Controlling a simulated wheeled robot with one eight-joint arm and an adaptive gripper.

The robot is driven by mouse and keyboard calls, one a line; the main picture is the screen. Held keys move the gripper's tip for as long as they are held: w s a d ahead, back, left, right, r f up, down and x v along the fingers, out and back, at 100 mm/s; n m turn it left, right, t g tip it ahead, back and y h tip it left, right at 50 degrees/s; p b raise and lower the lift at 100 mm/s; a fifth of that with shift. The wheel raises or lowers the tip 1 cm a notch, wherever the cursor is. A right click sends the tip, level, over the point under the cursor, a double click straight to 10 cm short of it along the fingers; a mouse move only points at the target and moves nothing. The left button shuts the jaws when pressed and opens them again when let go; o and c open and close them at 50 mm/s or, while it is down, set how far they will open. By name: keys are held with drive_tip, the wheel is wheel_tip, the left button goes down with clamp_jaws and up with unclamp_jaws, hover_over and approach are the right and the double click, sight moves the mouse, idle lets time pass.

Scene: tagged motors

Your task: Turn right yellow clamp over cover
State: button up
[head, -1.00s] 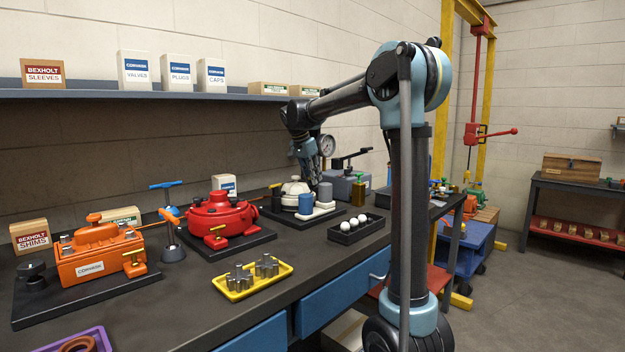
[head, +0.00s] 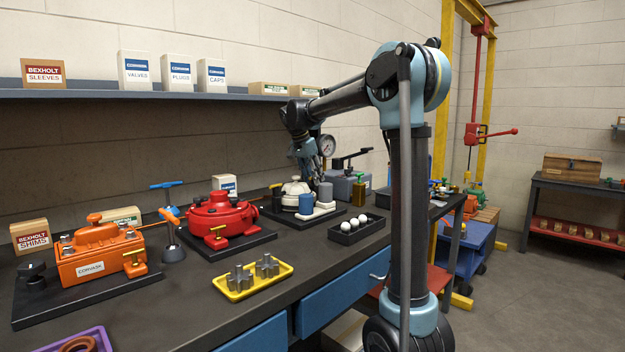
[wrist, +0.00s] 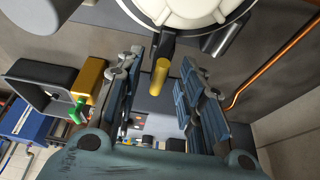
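The cream, domed unit (head: 296,188) sits on a dark base plate on the bench. In the wrist view its round cream cover (wrist: 185,12) fills the top edge, cut off by the frame. A clamp with a dark arm and a yellow end (wrist: 160,77) sticks out from the cover's rim toward me. My gripper (wrist: 159,66) is open, with one finger on each side of the clamp. Gaps show on both sides, and I see no contact. In the head view my gripper (head: 309,170) is beside the cream unit, and the clamp cannot be made out.
The red unit (head: 217,215) and orange unit (head: 98,255) stand to the left on the bench. A black tray of white balls (head: 356,228) and a yellow tray (head: 252,290) lie in front. A pressure gauge (head: 327,146) stands close behind my gripper.

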drive_tip(key=v, duration=1.2)
drive_tip(key=shift+w, duration=0.1)
